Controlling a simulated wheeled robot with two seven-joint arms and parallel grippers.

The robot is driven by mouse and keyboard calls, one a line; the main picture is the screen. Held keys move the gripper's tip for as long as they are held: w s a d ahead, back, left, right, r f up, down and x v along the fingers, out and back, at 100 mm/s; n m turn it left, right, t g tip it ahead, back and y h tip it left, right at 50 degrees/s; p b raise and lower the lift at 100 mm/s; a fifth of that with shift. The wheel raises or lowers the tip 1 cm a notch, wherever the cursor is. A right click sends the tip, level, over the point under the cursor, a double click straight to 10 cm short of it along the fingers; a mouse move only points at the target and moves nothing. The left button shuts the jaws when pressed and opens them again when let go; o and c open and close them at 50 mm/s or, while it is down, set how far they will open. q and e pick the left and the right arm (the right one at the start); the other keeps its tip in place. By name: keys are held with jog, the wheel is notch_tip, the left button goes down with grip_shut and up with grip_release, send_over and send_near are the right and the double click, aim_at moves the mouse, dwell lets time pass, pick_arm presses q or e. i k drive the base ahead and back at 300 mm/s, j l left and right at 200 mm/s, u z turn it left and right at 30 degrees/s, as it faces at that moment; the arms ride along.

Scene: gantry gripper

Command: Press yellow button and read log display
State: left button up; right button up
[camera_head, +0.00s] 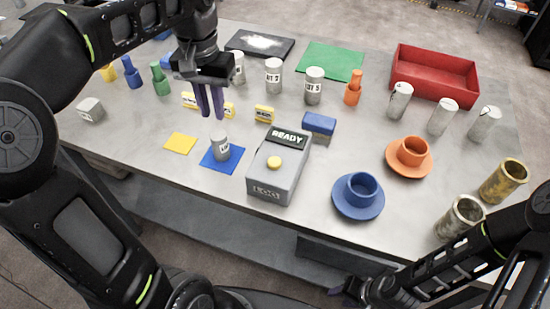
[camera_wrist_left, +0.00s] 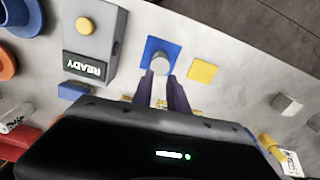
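The grey log box (camera_head: 278,180) stands near the table's front edge, with a round yellow button (camera_head: 274,162) on top and a dark display (camera_head: 288,138) reading READY. The left wrist view shows the box (camera_wrist_left: 95,45), its button (camera_wrist_left: 84,26) and its display (camera_wrist_left: 84,67) upside down. My left gripper (camera_head: 212,116) is left of the box, pointing down above a small grey canister (camera_head: 220,149) that stands on a blue square (camera_head: 236,156). Its two purple fingers (camera_wrist_left: 161,76) have a gap between them and hold nothing. My right gripper (camera_head: 345,289) is low at the front, below the tabletop edge, partly seen.
A yellow square (camera_head: 180,143) lies left of the blue one. Blue (camera_head: 358,210) and orange (camera_head: 409,172) cups on saucers stand right of the box. A blue-topped block (camera_head: 319,125) is behind it. Several labelled canisters and a red tray (camera_head: 434,87) stand further back.

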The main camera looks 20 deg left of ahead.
aim_at(274, 163)
jog(key=k+l+z, duration=0.3)
jog(key=k, duration=0.15)
jog(key=k+l+z, duration=0.3)
jog(key=k, duration=0.15)
